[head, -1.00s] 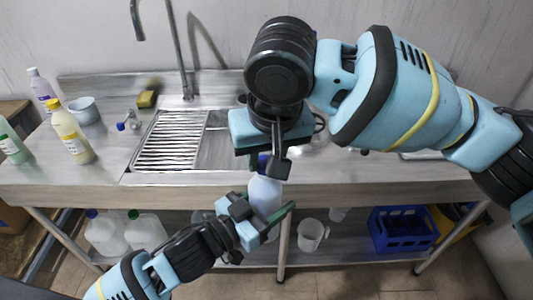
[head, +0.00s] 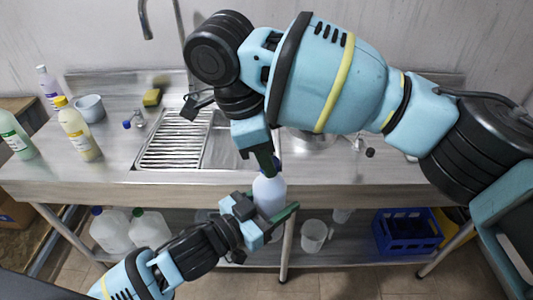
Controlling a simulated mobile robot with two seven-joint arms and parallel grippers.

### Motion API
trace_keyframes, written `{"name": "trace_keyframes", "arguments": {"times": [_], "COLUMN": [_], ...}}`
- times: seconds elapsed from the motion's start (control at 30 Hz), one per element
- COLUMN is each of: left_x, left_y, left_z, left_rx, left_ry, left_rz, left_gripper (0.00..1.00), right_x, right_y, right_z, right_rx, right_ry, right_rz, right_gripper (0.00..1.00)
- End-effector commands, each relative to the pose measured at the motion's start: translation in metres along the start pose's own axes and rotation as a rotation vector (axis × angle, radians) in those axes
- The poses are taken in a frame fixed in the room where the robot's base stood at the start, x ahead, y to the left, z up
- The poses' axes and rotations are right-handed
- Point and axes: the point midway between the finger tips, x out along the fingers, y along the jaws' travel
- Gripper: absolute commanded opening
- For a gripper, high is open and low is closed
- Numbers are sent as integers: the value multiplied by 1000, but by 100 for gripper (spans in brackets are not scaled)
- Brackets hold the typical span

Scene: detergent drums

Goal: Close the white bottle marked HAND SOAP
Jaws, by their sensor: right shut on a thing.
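A white bottle (head: 269,194) stands upright in front of the counter's front edge, held in the air. My left gripper (head: 262,218) is shut on its body from the lower left, one green-lined finger showing at its right side. No label reading HAND SOAP can be made out from here. I cannot tell how far the cap is seated on the neck.
The steel counter (head: 110,180) has a sink with a drainer (head: 175,141). A yellow-capped bottle (head: 76,131), a green bottle (head: 15,138), a purple-labelled bottle (head: 48,88) and a bowl (head: 90,107) stand left. Below are jugs (head: 112,231), a measuring jug (head: 314,237) and a blue crate (head: 405,232).

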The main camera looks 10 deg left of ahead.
Motion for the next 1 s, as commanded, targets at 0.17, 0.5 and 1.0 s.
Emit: {"name": "trace_keyframes", "arguments": {"times": [0.17, 0.5, 1.0], "left_x": [0, 0, 0], "left_y": [1, 1, 0], "left_z": [-2, -2, -2], "left_rx": [2, 2, 1], "left_ry": [4, 4, 5], "left_rz": [2, 3, 1], "left_gripper": [0, 0, 0], "right_x": [-1, -1, -5], "right_y": [-2, -2, -2], "right_z": [0, 0, -2], "right_rx": [151, 171, 169], "right_ry": [3, 3, 4], "right_rz": [39, 43, 43], "right_gripper": [9, 9, 51]}}
